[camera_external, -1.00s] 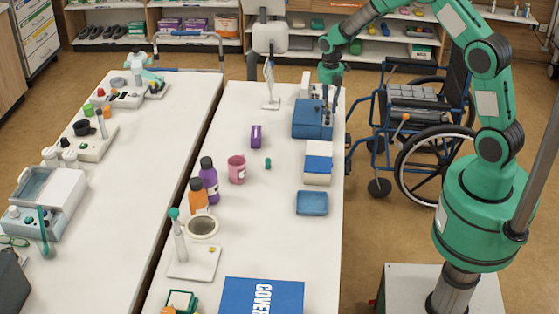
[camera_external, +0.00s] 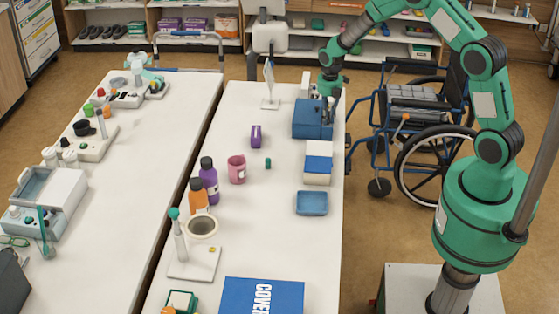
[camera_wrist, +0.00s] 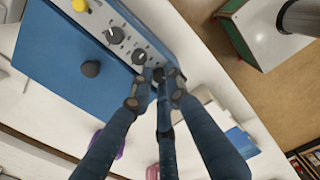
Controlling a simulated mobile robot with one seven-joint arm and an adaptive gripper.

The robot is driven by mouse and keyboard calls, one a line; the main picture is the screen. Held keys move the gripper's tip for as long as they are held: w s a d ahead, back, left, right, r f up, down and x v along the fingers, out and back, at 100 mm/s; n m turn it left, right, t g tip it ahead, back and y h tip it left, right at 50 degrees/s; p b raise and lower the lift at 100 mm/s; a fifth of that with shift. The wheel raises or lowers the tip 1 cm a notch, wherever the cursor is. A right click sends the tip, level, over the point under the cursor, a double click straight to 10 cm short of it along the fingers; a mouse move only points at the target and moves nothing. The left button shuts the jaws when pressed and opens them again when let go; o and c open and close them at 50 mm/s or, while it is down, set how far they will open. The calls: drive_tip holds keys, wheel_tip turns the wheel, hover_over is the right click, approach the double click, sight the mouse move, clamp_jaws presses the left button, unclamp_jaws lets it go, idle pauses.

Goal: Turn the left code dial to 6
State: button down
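The blue code box (camera_external: 311,118) stands at the right edge of the near table. In the wrist view its blue top (camera_wrist: 70,60) carries a dark round knob (camera_wrist: 91,69). A grey panel along its edge holds a row of dark dials with pale marks: one dial (camera_wrist: 115,35), a middle dial (camera_wrist: 139,56) and an end dial (camera_wrist: 158,75). My gripper (camera_wrist: 160,77) has its fingers drawn in around the end dial, their tips close against its sides. The fingers hide most of that dial, and its setting cannot be read. My gripper (camera_external: 329,106) shows at the box's right side.
A yellow button (camera_wrist: 80,5) sits farther along the panel. A blue-and-white box (camera_external: 318,163) and a blue tray (camera_external: 312,203) lie in front of the code box. A purple box (camera_external: 256,136) and a pink mug (camera_external: 237,169) stand left. A wheelchair (camera_external: 430,120) is beside the table.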

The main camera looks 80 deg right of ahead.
drive_tip(key=shift+m+p, duration=0.4)
drive_tip(key=shift+m, duration=1.9)
drive_tip(key=c, duration=1.9)
unclamp_jaws()
drive_tip(key=shift+c, duration=0.2)
drive_tip(key=shift+n, duration=0.3)
